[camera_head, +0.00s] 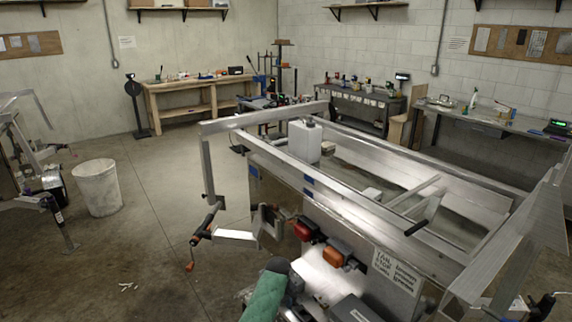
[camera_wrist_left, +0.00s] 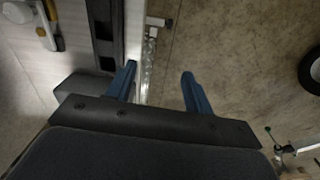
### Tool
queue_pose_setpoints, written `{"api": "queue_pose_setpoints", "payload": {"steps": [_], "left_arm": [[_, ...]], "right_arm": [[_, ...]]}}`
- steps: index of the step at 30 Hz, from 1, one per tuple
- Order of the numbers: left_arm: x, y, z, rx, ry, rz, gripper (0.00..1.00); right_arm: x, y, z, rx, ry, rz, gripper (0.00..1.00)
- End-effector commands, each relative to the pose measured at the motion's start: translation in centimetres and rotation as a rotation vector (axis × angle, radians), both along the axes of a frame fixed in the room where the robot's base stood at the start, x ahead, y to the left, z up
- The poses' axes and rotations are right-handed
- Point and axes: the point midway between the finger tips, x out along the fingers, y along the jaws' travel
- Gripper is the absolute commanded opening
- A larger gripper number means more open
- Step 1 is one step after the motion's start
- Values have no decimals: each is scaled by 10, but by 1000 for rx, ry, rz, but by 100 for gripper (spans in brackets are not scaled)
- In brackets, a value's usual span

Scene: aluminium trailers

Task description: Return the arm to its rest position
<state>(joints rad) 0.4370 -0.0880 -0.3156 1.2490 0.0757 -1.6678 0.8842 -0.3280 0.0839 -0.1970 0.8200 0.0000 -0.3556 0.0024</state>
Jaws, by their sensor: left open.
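My left gripper shows in the left wrist view (camera_wrist_left: 159,74). Its two blue fingers stand wide apart with nothing held between them, only the concrete floor and the trailer's edge beyond. The aluminium trailer (camera_head: 345,205) fills the middle and right of the head view, and its metal edge runs beside the left finger in the wrist view. In the head view a dark part and a green piece (camera_head: 265,298) show at the bottom centre, close to the trailer's lamps; the gripper's fingers cannot be made out there. My right gripper is not in view.
A red lamp (camera_head: 303,230) and an orange lamp (camera_head: 338,253) sit on the trailer's near face. A white canister (camera_head: 304,141) stands in the trailer. A white bin (camera_head: 98,187) stands at left. Workbenches line the walls. The floor between bin and trailer is mostly clear.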

Motion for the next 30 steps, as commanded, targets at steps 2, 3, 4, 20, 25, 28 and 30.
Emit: {"api": "queue_pose_setpoints", "payload": {"steps": [2,3,4,20,25,28,30], "left_arm": [[-15,6,-28,-5,0,-21,52],[-23,9,-42,-7,-1,-35,52],[-29,12,-54,-9,-3,-46,52],[-222,82,-286,-22,-68,-329,52],[-298,107,-344,-11,-92,-429,52],[-345,122,-374,-1,-104,-490,52],[-378,132,-393,6,-114,-533,52]], "right_arm": [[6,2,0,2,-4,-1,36],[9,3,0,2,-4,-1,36],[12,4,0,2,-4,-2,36],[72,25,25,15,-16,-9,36],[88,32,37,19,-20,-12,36],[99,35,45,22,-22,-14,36],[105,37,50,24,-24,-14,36]]}}
